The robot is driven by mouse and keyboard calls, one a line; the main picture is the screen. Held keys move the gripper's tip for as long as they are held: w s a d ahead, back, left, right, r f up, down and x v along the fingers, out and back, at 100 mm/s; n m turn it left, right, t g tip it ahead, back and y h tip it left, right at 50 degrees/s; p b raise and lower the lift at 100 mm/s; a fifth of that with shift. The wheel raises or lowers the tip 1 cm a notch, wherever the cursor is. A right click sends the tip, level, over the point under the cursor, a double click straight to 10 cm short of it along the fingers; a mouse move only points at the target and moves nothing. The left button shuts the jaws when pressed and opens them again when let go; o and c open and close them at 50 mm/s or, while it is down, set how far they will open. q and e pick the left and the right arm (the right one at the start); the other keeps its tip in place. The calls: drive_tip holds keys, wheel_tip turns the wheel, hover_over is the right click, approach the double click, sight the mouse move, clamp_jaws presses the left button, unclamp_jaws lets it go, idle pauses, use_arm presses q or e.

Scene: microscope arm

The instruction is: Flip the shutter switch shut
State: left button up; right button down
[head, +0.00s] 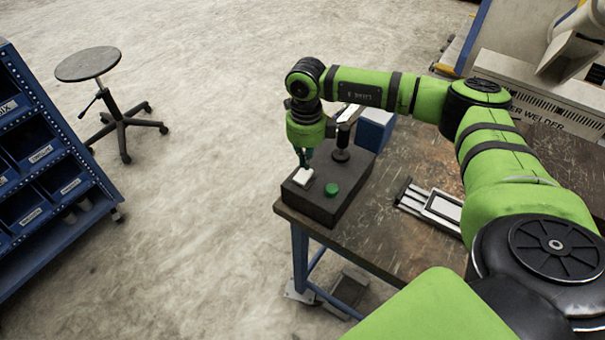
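A dark control box (322,206) sits on the near left corner of the workbench. On its top are a white switch-like part (303,177), a round green button (332,189) and a black knob on a post (341,154). I take the white part for the shutter switch, but it is too small to tell its position. My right gripper (304,163) points down just above the white part, its fingertips at or very near it. Whether they touch, and whether they are open or shut, I cannot tell. My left gripper is not in view.
The workbench (385,232) has a metal slide fixture (430,207) to the right of the box and a blue block (375,129) behind it. A large pale welder machine (540,95) stands at the back right. A stool (88,65) and blue bin rack (40,160) stand left, apart.

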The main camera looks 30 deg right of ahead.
sight(306, 172)
drive_tip(key=shift+f+b, duration=0.85)
drive_tip(key=shift+f, duration=0.35)
idle(0.3)
drive_tip(key=shift+s, duration=0.1)
drive_tip(key=shift+r+p, duration=0.65)
drive_tip(key=shift+r, duration=0.2)
drive_tip(key=shift+r+p, duration=1.65)
drive_tip(key=shift+r, duration=1.1)
drive_tip(key=shift+f, duration=0.1)
